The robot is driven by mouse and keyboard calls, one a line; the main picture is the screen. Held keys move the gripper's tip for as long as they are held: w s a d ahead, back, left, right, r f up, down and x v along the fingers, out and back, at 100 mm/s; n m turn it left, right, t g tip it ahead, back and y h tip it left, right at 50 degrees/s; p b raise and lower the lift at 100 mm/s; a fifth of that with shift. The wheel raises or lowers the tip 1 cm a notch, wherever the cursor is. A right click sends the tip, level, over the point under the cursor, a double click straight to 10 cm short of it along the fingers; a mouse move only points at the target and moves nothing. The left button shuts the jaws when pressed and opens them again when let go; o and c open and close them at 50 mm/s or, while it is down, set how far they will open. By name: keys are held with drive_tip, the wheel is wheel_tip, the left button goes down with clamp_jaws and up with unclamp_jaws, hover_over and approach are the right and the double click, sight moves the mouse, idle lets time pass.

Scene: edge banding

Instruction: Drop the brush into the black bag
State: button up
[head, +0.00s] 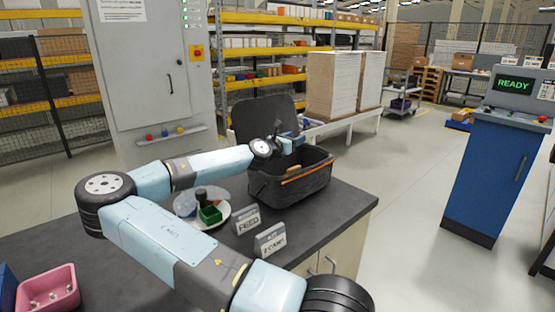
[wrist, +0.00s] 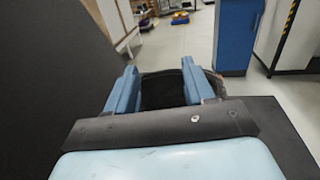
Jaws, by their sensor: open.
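The black bag (head: 290,188) stands on the far end of the dark worktop, its mouth open and its lid (head: 258,120) raised at the back. An orange strip runs along its rim. My gripper (head: 291,138) is above the bag's mouth, open, with nothing seen between its fingers. In the wrist view my gripper (wrist: 159,68) shows two blue fingers spread apart, with dark bag (wrist: 162,92) between and below them. A small brown piece (head: 294,169) shows inside the bag near the front rim; it may be the brush, but I cannot tell.
A pink bin (head: 47,291) is at the near left. A blue console (head: 487,180) stands right, across clear floor.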

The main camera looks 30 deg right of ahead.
drive_tip(key=v, duration=1.3)
drive_tip(key=shift+a, duration=0.2)
drive_tip(key=shift+f, duration=0.1)
